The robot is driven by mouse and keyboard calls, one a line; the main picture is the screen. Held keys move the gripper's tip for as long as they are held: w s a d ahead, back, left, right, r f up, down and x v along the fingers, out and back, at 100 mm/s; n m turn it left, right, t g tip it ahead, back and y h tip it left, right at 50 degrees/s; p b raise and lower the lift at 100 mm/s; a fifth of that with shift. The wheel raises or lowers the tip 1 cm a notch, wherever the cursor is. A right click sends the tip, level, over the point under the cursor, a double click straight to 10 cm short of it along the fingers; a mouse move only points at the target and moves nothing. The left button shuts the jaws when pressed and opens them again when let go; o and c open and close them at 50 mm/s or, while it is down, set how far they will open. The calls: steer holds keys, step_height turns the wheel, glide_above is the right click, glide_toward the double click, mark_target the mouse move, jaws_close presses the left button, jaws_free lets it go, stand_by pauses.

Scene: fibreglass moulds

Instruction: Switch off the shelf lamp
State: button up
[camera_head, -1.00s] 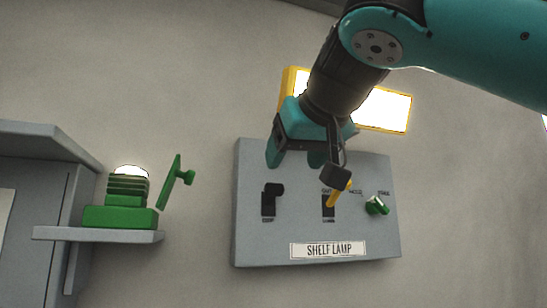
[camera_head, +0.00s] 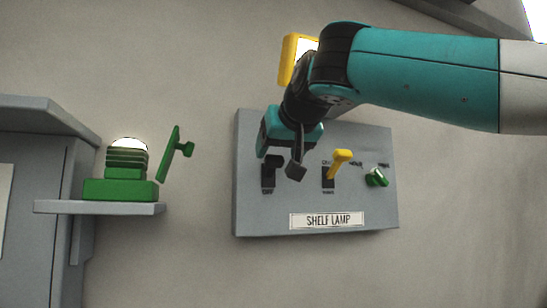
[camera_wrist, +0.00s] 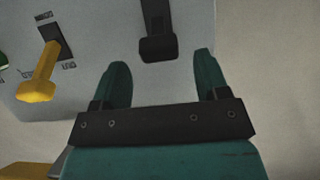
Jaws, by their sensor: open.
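A green lamp (camera_head: 121,189) with a bright white dome sits on a small grey shelf (camera_head: 100,208) at left. A grey wall panel (camera_head: 300,220) labelled SHELF LAMP carries a black lever (camera_head: 268,181), a yellow lever (camera_head: 341,158) and a green knob (camera_head: 376,177). The black lever's handle appears raised, with OFF marked below it. My gripper (camera_head: 279,156) is open in front of the black lever and partly hides it. In the wrist view, the black lever (camera_wrist: 157,35) ends between the open fingertips (camera_wrist: 162,62). I cannot tell whether they touch it. The yellow lever (camera_wrist: 38,84) is at left.
A lit yellow-framed wall light (camera_head: 290,58) is above the panel, partly hidden by my arm. A green tilted plate with a knob (camera_head: 172,160) stands beside the lamp. A grey cabinet (camera_head: 35,140) is at far left. Bare wall separates shelf and panel.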

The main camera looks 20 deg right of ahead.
mark_target(276, 156)
steer(key=shift+p+x, duration=0.4)
steer(key=shift+x, duration=1.4)
steer(key=c, duration=0.9)
